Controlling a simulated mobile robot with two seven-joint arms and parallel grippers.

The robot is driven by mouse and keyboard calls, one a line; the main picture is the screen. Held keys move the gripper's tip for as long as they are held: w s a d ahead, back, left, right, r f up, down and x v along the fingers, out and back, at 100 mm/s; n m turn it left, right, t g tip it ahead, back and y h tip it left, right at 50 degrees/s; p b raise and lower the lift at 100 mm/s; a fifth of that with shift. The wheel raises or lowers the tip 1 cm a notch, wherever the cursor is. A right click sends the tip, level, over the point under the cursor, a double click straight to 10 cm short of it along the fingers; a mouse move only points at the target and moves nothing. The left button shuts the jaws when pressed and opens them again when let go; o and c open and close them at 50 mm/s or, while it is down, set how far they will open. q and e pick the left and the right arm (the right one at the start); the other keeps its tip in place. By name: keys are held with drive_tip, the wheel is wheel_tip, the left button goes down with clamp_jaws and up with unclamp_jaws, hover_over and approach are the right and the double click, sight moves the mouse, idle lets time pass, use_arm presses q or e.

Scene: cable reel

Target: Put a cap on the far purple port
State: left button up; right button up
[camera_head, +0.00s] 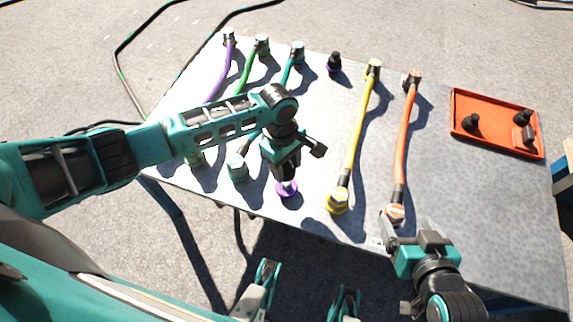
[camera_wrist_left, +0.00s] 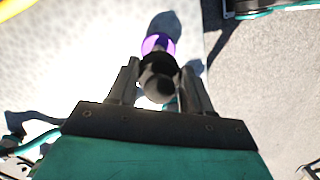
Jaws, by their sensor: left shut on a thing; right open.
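My left gripper (camera_head: 287,178) is shut on a black cap (camera_wrist_left: 158,82), right at the near purple port (camera_head: 287,188) by the table's front edge. In the left wrist view the cap sits between the fingers (camera_wrist_left: 160,90), in front of the purple ring (camera_wrist_left: 158,43); whether it is seated there I cannot tell. The far purple port (camera_head: 332,71) stands at the back of the table with a black cap (camera_head: 334,58) upright on it. My right gripper (camera_head: 392,232) is open, near the front end of the orange cable.
An orange tray (camera_head: 484,138) at right holds several black caps (camera_head: 471,122). Purple (camera_head: 219,76), green (camera_head: 246,75), teal (camera_head: 287,72), yellow (camera_head: 360,126) and orange (camera_head: 405,130) cables run front to back. My left arm crosses over the left ones. The table's right front is clear.

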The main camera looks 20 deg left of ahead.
sight(288, 184)
use_arm(q)
wheel_tip(288, 184, down, 4)
drive_tip(key=b, duration=0.4)
drive_tip(key=shift+b, duration=0.35)
drive_tip(key=shift+f, duration=0.85)
drive_tip(key=shift+d, duration=0.1)
drive_tip(key=shift+p, duration=0.65)
drive_tip(key=shift+s+p, duration=0.1)
drive_tip(key=shift+p, duration=0.45)
drive_tip(key=shift+f, duration=0.3)
drive_tip(key=o, duration=1.2)
